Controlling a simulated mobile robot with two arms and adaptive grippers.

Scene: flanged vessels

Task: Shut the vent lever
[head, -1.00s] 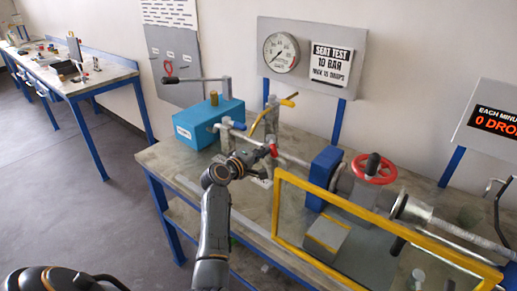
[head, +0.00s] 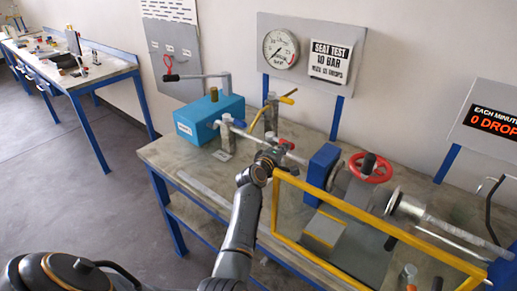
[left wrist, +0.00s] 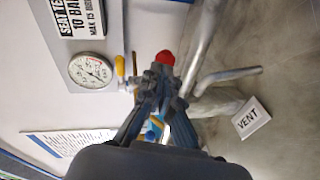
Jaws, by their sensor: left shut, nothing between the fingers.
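The vent lever shows as a red tip (head: 289,145) at the pipework on the bench, left of the blue block; most of it is hidden behind my left gripper. My left gripper (head: 275,155) is shut and empty, close to the red tip. In the left wrist view the shut fingertips (left wrist: 160,78) sit just below the red tip (left wrist: 165,58); I cannot tell whether they touch it. A white VENT tag (left wrist: 251,117) is at the right, beside the pipes. My right gripper is not in view.
A yellow-handled lever (head: 288,98) and a blue-handled lever (head: 237,122) stand behind and left of the gripper. A yellow-framed guard (head: 380,232) and red handwheel (head: 371,168) are at the right. A pressure gauge (head: 281,48) hangs behind. The bench's left front is mostly clear.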

